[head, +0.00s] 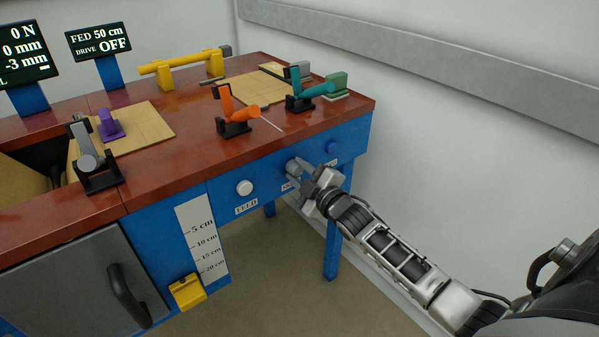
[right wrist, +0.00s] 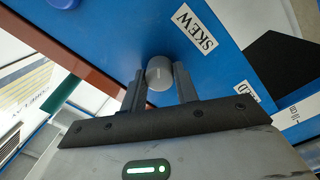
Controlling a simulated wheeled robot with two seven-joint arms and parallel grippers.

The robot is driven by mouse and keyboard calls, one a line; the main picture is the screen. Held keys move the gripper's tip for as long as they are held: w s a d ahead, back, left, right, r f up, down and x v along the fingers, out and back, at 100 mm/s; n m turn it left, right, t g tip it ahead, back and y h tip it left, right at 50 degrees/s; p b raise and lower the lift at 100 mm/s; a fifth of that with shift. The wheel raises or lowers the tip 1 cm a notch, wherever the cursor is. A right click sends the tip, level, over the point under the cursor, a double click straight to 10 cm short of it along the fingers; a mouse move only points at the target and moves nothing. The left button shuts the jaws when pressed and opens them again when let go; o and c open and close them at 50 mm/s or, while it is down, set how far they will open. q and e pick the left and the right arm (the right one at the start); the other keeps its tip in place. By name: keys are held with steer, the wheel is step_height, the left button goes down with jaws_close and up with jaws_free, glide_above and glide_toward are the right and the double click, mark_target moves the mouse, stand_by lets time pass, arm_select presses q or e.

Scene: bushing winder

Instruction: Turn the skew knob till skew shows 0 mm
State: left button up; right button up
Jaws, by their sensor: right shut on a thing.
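The grey skew knob (right wrist: 160,74) sits on the blue front panel, beside a white label reading SKEW (right wrist: 194,29). My right gripper (right wrist: 160,88) is shut on this knob, one finger on each side of it. In the head view my right gripper (head: 299,171) reaches the panel from the lower right and mostly covers the knob and its label. The display (head: 22,62) at the upper left shows 0 N, 0 mm and -3 mm; its row names are cut off, so I cannot tell which is skew. My left gripper is not in view.
A white knob (head: 244,188) above the FEED label and a blue knob (head: 332,148) flank the skew knob. Orange (head: 236,115) and teal (head: 304,98) levers stand on the tabletop above. A second display (head: 98,40) reads FED 50 cm, DRIVE OFF. A wall is behind.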

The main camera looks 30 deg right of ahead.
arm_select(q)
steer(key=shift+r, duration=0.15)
arm_select(e)
steer(key=m+p, duration=0.2)
steer(key=m, duration=0.1)
steer(key=shift+r, duration=0.15)
steer(key=m+p, duration=0.1)
steer(key=m, duration=0.2)
steer(key=shift+m+p, duration=0.35)
steer(key=shift+m, duration=0.05)
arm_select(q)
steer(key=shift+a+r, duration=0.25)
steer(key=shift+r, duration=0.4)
arm_select(e)
steer(key=shift+m, duration=0.8)
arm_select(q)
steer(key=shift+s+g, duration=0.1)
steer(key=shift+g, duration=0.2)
arm_select(e)
steer(key=o, duration=1)
